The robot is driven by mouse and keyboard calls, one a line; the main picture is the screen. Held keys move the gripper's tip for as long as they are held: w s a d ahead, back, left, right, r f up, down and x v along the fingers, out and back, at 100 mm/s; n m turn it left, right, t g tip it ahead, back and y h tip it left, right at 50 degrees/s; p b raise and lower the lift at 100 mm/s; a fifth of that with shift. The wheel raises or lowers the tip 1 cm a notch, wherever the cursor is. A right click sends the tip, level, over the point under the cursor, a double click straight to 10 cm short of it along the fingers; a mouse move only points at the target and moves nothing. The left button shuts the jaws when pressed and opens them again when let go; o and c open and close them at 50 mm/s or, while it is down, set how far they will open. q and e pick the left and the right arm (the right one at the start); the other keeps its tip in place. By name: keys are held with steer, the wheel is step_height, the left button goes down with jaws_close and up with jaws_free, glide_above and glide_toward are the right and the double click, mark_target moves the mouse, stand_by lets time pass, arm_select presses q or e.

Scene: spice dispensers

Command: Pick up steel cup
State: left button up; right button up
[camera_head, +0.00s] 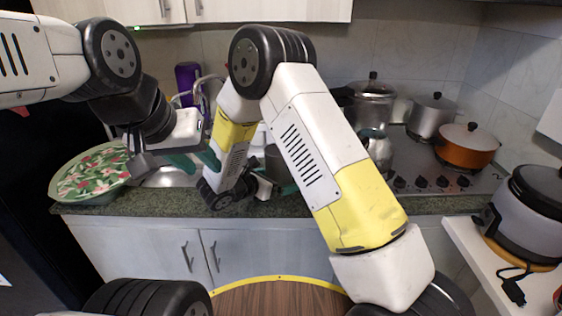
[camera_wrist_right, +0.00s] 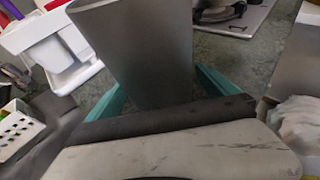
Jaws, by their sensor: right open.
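The steel cup (camera_wrist_right: 140,48) is a plain grey, smooth-sided vessel that fills the upper middle of the right wrist view. In the head view the cup (camera_head: 275,160) stands on the counter, partly hidden by my right arm. My right gripper (camera_wrist_right: 160,95) is open, with one teal finger on each side of the cup's lower part; I cannot tell whether they touch it. My left gripper (camera_head: 197,162) is over the sink area, left of the cup, with its teal fingers apart and nothing visible between them.
A floral tray (camera_head: 92,172) lies at the counter's left end. Pots, including an orange pot (camera_head: 466,146), stand on the stove (camera_head: 425,176) to the right. A rice cooker (camera_head: 530,205) is on a white side surface. A white rack (camera_wrist_right: 55,45) and a perforated holder (camera_wrist_right: 17,132) are left of the cup.

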steer(key=c, duration=1.6)
steer(key=shift+c, duration=1.2)
steer(key=shift+r, duration=0.15)
